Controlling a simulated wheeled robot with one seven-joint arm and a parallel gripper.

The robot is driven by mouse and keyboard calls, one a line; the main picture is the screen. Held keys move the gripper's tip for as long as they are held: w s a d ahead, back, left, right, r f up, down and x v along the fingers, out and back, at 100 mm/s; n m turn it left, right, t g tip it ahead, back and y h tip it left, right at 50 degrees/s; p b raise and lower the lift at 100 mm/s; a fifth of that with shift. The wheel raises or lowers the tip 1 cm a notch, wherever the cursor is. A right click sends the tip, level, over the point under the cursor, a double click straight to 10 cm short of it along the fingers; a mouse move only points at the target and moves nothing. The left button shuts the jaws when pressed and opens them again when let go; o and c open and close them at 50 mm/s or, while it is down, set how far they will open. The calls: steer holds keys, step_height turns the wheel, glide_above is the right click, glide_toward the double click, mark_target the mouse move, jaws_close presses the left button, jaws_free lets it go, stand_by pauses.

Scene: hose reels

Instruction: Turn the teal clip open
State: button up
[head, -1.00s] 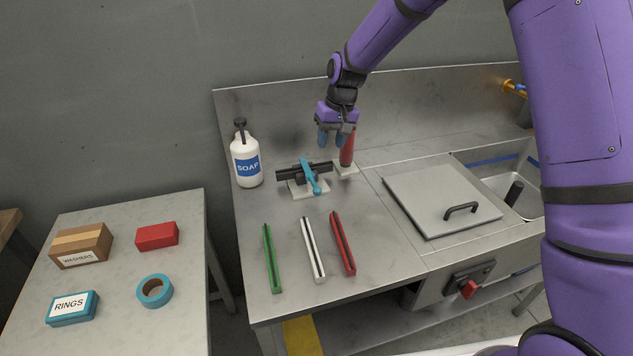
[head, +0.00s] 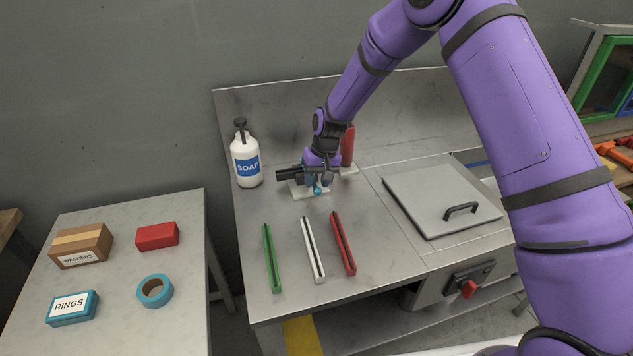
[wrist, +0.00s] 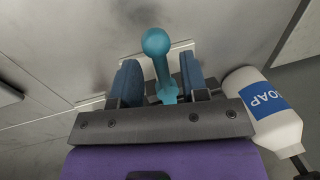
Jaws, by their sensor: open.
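The teal clip (head: 317,190) is a lever with a round knob, mounted on a black holder (head: 288,174) over a pale base plate (head: 300,190) on the steel counter. In the wrist view the clip's lever (wrist: 158,58) stands between my two blue fingertips. My gripper (head: 314,180) is open around the lever, with a visible gap on each side near the knob end. It also shows in the wrist view (wrist: 161,80). In the head view my gripper hides most of the lever and part of the holder.
A red upright handle (head: 348,146) stands just right of my gripper. A soap bottle (head: 246,160) stands to the left. Green (head: 271,258), white (head: 312,250) and red (head: 343,244) strips lie in front. A lidded sink cover (head: 440,195) is at right.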

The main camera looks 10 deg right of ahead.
steer(key=shift+f, duration=0.4)
steer(key=shift+c, duration=0.2)
jaws_close()
